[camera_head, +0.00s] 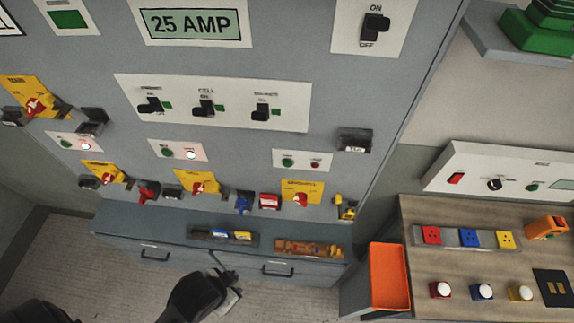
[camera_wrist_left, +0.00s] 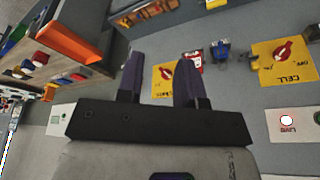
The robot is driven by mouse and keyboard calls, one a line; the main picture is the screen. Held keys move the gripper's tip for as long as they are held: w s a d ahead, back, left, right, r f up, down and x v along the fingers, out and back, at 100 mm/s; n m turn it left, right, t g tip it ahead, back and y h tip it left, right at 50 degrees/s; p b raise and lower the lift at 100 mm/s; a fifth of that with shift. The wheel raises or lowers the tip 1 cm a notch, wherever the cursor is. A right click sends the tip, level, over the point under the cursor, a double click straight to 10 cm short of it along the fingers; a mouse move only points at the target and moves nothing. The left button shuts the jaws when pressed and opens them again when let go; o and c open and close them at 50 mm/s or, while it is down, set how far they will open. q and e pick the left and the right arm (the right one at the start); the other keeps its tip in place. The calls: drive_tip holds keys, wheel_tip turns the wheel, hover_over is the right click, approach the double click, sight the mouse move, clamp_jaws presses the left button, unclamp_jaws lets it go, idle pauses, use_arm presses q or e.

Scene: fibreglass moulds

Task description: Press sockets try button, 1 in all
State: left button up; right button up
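The rightmost small white plate (camera_head: 301,160) on the grey cabinet carries a green button (camera_head: 288,161) and an unlit red one (camera_head: 315,164). A yellow plate (camera_head: 304,187) with a red rotary handle sits below; its label is too small to read surely. In the left wrist view, where the cabinet appears upside down, the white plate (camera_wrist_left: 58,119) is partly hidden by my gripper body. My left gripper (camera_wrist_left: 160,65) is open and empty, fingers in front of the yellow plate. It appears low in the head view (camera_head: 229,286), apart from the cabinet. My right gripper is not seen.
Two neighbouring plates have lit lamps (camera_head: 190,154). Padlocks and hooks stick out beside the yellow plates. Drawers with open trays (camera_head: 310,248) project below.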

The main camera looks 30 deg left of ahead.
use_arm(q)
clamp_jaws()
idle(0.8)
